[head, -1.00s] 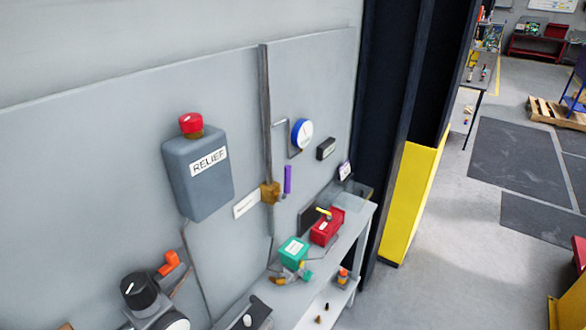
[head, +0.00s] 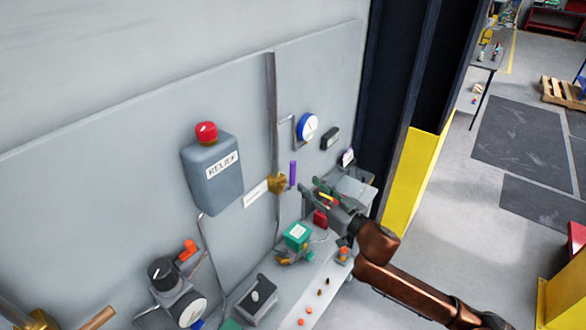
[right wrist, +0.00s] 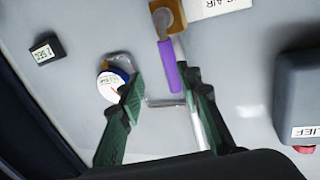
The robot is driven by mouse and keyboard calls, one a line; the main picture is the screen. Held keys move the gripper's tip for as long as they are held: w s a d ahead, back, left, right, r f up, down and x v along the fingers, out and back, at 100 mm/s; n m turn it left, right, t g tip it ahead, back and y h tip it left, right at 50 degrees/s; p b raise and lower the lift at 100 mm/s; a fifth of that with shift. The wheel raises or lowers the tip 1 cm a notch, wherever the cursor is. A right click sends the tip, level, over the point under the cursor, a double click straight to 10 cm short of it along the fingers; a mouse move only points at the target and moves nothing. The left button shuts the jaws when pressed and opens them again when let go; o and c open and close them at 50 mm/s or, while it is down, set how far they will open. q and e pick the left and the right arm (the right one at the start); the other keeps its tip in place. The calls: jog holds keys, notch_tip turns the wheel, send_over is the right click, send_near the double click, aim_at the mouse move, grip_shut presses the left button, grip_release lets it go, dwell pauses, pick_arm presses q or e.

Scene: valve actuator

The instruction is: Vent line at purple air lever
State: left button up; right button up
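The purple lever (head: 293,173) stands upright on a brass valve body (head: 278,184) on the grey wall panel, beside a vertical pipe. My right gripper (head: 319,190) is to the right of the lever and slightly lower in the head view, apart from it. In the right wrist view the green fingers are spread wide and empty. The purple lever (right wrist: 169,66) shows beyond and between them, running from the brass body (right wrist: 167,17). A label ending in "AIR" (right wrist: 216,4) is beside the valve. My left gripper is not in view.
A blue-rimmed gauge (head: 307,126) is above right of the lever. A grey RELIEF box (head: 213,175) with a red knob is left. A teal box (head: 297,235) and a partly hidden red box (head: 320,218) stand on the shelf below. A yellow post guard (head: 411,180) is right.

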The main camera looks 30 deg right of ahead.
aim_at(295, 172)
jog(key=w, duration=0.2)
jog(key=w+a+r+p, duration=0.1)
jog(key=w, duration=0.1)
jog(key=w+a+r, duration=0.1)
jog(key=w, duration=0.1)
jog(key=shift+w+p, duration=0.15)
jog(key=shift+p, duration=0.15)
jog(key=shift+w, duration=0.65)
jog(key=shift+c, duration=0.4)
grip_shut()
